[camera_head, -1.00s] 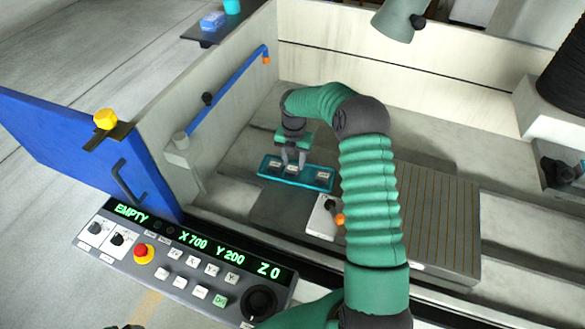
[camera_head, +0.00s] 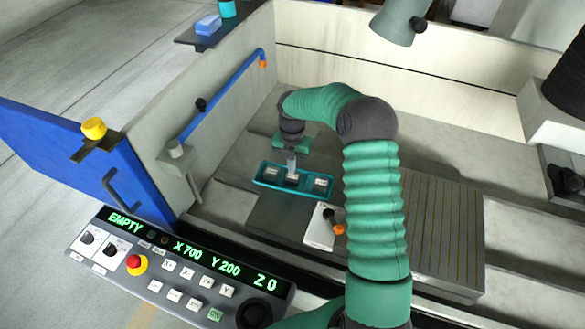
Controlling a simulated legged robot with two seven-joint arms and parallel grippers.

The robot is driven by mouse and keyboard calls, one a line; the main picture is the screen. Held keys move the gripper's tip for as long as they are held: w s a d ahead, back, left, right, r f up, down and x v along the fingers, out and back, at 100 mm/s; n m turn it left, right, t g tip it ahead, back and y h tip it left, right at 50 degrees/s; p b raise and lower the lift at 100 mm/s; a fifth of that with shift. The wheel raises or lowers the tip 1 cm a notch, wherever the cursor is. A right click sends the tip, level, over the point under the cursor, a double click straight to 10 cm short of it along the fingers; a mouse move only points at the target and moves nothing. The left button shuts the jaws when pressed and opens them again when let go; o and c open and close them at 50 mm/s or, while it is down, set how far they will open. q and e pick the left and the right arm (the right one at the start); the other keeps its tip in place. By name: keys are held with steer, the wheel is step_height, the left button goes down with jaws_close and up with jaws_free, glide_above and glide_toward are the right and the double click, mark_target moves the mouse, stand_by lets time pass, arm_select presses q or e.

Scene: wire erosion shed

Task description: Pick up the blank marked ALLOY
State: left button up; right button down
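A teal tray (camera_head: 260,181) lies inside the machine bed with three small blanks in a row: a left blank (camera_head: 271,172), a middle blank (camera_head: 292,178) and a right blank (camera_head: 320,183). Their markings are too small to read, so I cannot tell which says ALLOY. My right gripper (camera_head: 291,172) points down over the tray's middle. Its fingers are close together at the middle blank and appear shut on it, with the blank still at tray level. The fingers partly hide that blank. My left gripper is not in view.
A control panel (camera_head: 180,262) reading EMPTY, X 700, Y 200, Z 0 stands in front. A blue door (camera_head: 60,165) is at the left. A white block with an orange-tipped lever (camera_head: 320,228) lies near the tray. A slotted plate (camera_head: 440,225) is right of my arm.

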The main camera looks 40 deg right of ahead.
steer(key=s+a, duration=0.3)
steer(key=s+a+r, duration=0.1)
steer(key=s+a, duration=0.2)
steer(key=a, duration=0.1)
steer(key=s+a+r+b, duration=0.1)
steer(key=s+a, duration=0.2)
steer(key=a, duration=0.1)
steer(key=shift+s+r, duration=0.15)
steer(key=shift+s, duration=0.25)
steer(key=shift+s+a, duration=0.15)
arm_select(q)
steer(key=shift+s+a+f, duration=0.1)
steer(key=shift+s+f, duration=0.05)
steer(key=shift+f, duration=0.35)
arm_select(e)
steer(key=shift+d, duration=0.25)
steer(key=c, duration=1.1)
jaws_free()
steer(key=shift+a, duration=0.25)
steer(key=o, duration=0.7)
steer(key=shift+d, duration=0.1)
steer(key=shift+c, duration=0.2)
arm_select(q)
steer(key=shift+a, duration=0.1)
